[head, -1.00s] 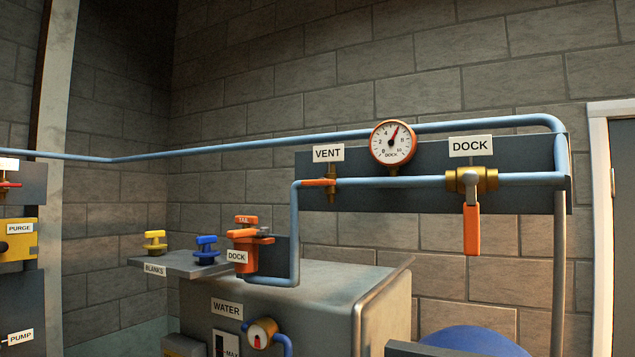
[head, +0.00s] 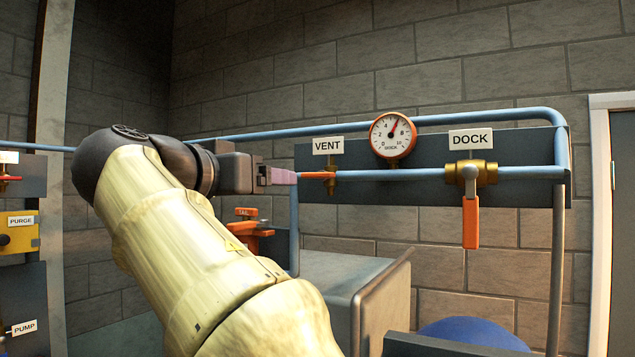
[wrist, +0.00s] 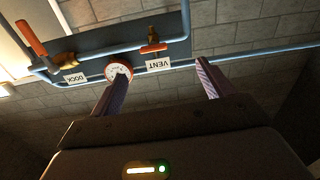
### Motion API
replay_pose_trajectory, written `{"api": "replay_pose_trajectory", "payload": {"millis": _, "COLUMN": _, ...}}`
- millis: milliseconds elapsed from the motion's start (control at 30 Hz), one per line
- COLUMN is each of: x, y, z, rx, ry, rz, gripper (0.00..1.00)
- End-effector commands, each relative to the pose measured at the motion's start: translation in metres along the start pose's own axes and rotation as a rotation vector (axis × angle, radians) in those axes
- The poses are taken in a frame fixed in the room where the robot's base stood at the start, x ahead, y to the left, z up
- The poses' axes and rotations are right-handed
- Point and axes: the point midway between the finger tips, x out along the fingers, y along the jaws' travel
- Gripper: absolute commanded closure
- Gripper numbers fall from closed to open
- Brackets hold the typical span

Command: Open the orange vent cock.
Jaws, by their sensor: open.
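The vent cock has a short orange handle (head: 317,175) on a brass body (head: 331,187), below the VENT label (head: 328,146). The handle lies level, along the line of the blue pipe. In the wrist view, the picture is upside down and the orange handle (wrist: 153,48) shows ahead, between the lines of the two fingers. My gripper (head: 284,177) is open and empty, its pinkish fingers pointing right, just left of the handle in the head view. In the wrist view the fingers (wrist: 160,70) stand wide apart with nothing between them. Whether a fingertip touches the handle is unclear.
Right of the vent are a round gauge (head: 393,136) and the brass DOCK valve (head: 466,174) with its orange lever hanging down (head: 471,222). A blue pipe (head: 420,174) runs along the dark panel. An orange fitting (head: 250,235) stands below my wrist.

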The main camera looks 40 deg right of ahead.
Motion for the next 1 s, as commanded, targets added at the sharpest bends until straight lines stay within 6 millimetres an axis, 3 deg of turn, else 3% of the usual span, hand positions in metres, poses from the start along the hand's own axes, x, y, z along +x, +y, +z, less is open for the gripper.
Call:
{"api": "replay_pose_trajectory", "payload": {"millis": 100, "x": -0.004, "y": 0.014, "z": -0.014, "rx": 0.058, "ry": 0.026, "rz": 0.036, "gripper": 0.20}}
{"api": "replay_pose_trajectory", "payload": {"millis": 533, "x": 0.003, "y": 0.014, "z": -0.016, "rx": 0.056, "ry": 0.028, "rz": 0.037, "gripper": 0.20}}
{"api": "replay_pose_trajectory", "payload": {"millis": 667, "x": 0.018, "y": 0.015, "z": -0.017, "rx": 0.054, "ry": 0.027, "rz": 0.038, "gripper": 0.20}}
{"api": "replay_pose_trajectory", "payload": {"millis": 1000, "x": 0.077, "y": 0.017, "z": -0.020, "rx": 0.052, "ry": 0.026, "rz": 0.038, "gripper": 0.20}}
